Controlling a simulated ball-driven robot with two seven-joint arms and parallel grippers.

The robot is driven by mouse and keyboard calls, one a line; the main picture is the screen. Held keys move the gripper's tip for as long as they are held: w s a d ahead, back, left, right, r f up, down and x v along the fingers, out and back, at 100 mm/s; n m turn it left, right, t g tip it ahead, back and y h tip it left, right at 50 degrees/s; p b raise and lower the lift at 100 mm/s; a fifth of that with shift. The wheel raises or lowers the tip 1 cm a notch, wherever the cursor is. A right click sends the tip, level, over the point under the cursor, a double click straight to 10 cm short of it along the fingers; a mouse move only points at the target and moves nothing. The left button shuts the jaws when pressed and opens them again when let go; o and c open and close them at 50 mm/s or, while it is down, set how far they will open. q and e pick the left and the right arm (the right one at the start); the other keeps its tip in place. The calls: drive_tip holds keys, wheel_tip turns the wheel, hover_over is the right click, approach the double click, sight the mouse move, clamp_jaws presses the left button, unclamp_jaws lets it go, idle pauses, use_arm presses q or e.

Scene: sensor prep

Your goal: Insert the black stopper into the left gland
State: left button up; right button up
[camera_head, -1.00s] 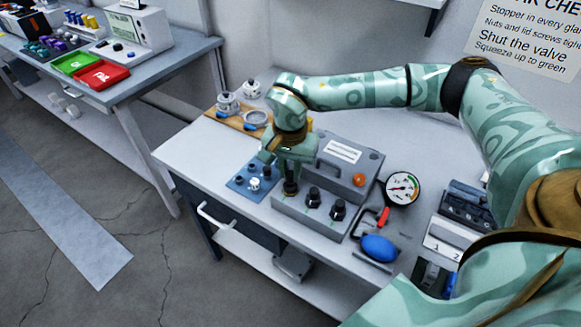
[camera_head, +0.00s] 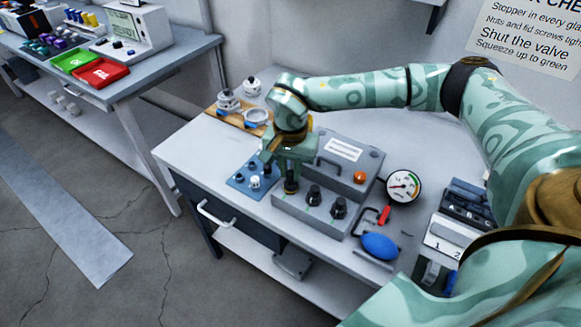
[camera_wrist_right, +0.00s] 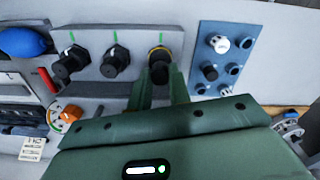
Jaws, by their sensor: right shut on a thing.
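The grey box (camera_head: 309,204) on the bench has a row of three glands along its front ledge. My right gripper (camera_head: 291,177) points down over the left gland, and its fingers are shut on a black stopper (camera_head: 291,187). In the right wrist view the black stopper (camera_wrist_right: 159,73) sits between the fingers, in line with the left gland and its yellow ring (camera_wrist_right: 158,52). Whether it is seated in the gland is hard to tell. The middle gland (camera_head: 313,198) and right gland (camera_head: 338,208) hold dark knob-like fittings. My left gripper is not in view.
A blue tray (camera_head: 240,184) with black and white stoppers lies just left of the box. A round gauge (camera_head: 403,187), a red lever (camera_head: 384,215) and a blue bulb (camera_head: 380,246) are at the right. A wooden board (camera_head: 224,117) with metal parts stands behind.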

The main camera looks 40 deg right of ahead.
drive_tip(key=shift+f, duration=0.65)
idle(0.3)
drive_tip(key=o, duration=0.9)
drive_tip(key=shift+o, duration=0.2)
drive_tip(key=shift+r, duration=0.2)
wheel_tip(320, 180, up, 7)
drive_tip(key=p, duration=0.6)
drive_tip(key=shift+f, duration=0.1)
drive_tip(key=shift+f, duration=0.1)
